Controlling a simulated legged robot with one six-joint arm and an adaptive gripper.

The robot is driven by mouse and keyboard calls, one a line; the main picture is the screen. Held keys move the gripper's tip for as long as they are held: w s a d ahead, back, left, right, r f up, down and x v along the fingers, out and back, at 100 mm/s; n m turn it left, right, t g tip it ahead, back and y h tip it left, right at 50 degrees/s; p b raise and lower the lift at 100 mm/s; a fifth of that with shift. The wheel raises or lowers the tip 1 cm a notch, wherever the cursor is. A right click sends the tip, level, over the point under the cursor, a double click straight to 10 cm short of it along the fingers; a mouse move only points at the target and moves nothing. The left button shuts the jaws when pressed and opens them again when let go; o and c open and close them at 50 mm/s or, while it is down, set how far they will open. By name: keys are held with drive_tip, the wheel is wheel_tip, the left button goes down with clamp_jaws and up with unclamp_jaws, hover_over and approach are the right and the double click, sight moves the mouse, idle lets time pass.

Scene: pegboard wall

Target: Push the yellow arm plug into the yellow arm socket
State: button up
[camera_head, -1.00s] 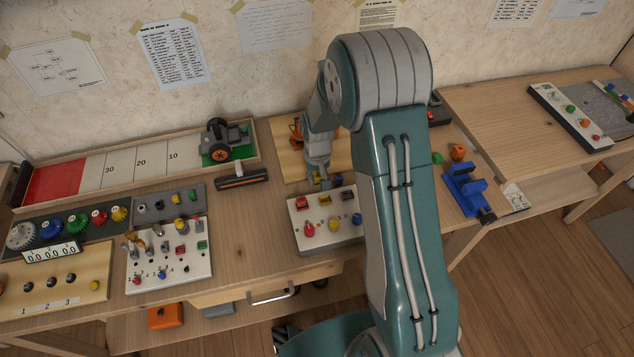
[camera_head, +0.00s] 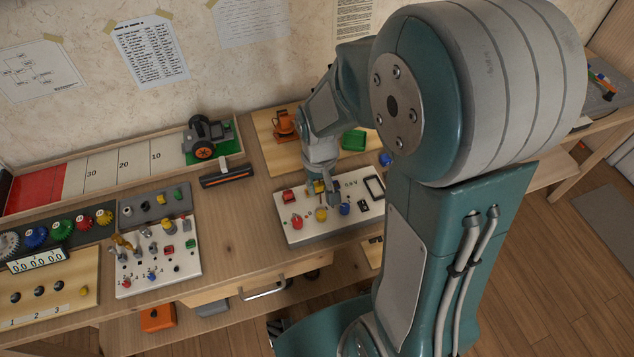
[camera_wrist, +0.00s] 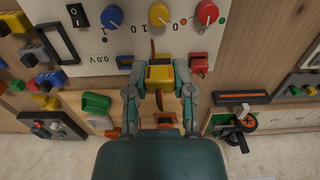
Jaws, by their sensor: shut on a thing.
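The yellow plug (camera_wrist: 160,76) is between the fingers of my gripper (camera_wrist: 160,90) in the wrist view. My gripper is shut on it at the back edge of the white panel (camera_head: 282,222). The yellow plug sits between a blue block (camera_wrist: 125,62) and a red block (camera_wrist: 197,59) on the panel. In the head view the yellow piece (camera_head: 318,187) is partly covered by my gripper (camera_head: 322,183). The yellow socket cannot be made out apart from the plug, so I cannot tell whether the two touch.
The panel carries a red knob (camera_head: 296,222), a yellow knob (camera_head: 321,214) and a blue knob (camera_head: 345,208). Behind it an orange model arm (camera_head: 285,124) and a green block (camera_head: 353,140) stand on a wooden board. A dark bar (camera_head: 227,176) lies left. Bare tabletop (camera_head: 238,232) shows left of the panel.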

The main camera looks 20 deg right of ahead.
drive_tip(key=w, duration=0.2)
drive_tip(key=w+f, duration=0.1)
drive_tip(key=w, duration=0.2)
drive_tip(key=shift+w+f, duration=0.15)
drive_tip(key=shift+f, duration=0.05)
drive_tip(key=shift+w+f, duration=0.25)
drive_tip(key=shift+w, duration=0.1)
drive_tip(key=shift+f, duration=2.55)
drive_tip(key=shift+f, duration=0.6)
drive_tip(key=o, duration=0.9)
drive_tip(key=shift+c, duration=0.2)
drive_tip(key=shift+r, duration=2.55)
